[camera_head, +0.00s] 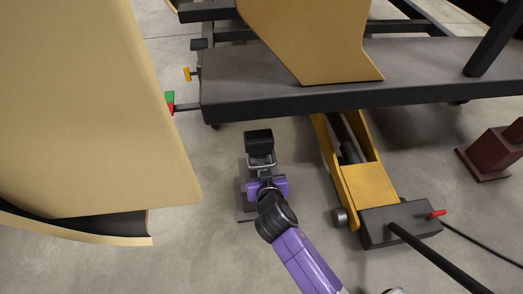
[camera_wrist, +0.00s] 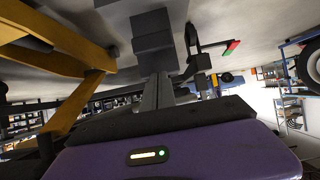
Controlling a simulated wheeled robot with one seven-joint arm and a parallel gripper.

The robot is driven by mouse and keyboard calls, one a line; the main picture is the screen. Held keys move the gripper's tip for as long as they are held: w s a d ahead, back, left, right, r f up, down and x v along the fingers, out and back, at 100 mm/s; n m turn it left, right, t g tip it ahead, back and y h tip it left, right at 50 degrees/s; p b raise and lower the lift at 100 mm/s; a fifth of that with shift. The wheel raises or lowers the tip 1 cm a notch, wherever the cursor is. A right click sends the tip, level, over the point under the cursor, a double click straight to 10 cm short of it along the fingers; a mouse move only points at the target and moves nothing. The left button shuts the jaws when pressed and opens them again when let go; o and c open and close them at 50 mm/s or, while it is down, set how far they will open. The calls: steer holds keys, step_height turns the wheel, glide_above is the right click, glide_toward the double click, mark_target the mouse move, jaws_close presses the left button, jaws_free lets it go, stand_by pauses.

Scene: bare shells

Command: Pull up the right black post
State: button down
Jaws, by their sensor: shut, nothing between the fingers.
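A black post (camera_head: 258,137) with a square top stands on a dark flat base (camera_head: 244,207) on the floor. It is the only such post I make out, so I cannot tell left from right. My gripper (camera_head: 261,161) is shut and empty at the near side of the post's top. My arm covers much of the post's lower part. In the wrist view the dark post (camera_wrist: 153,42) is straight ahead of my shut fingers (camera_wrist: 157,92). Whether they touch it I cannot tell.
A dark platform (camera_head: 300,85) crosses above the post. A yellow floor jack (camera_head: 367,188) with a long black handle (camera_head: 440,258) stands to the right. A tan shell (camera_head: 90,110) fills the left. A maroon stand (camera_head: 490,150) is at the far right.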

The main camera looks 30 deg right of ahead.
steer(key=shift+w+r+p, duration=0.1)
steer(key=shift+r+p, duration=4.15)
steer(key=shift+r, duration=1.1)
steer(key=shift+f+b, duration=1.25)
steer(key=shift+f, duration=0.2)
steer(key=s+a, duration=0.2)
steer(key=s, duration=0.6)
steer(key=shift+s+a, duration=0.3)
steer(key=shift+a, duration=0.1)
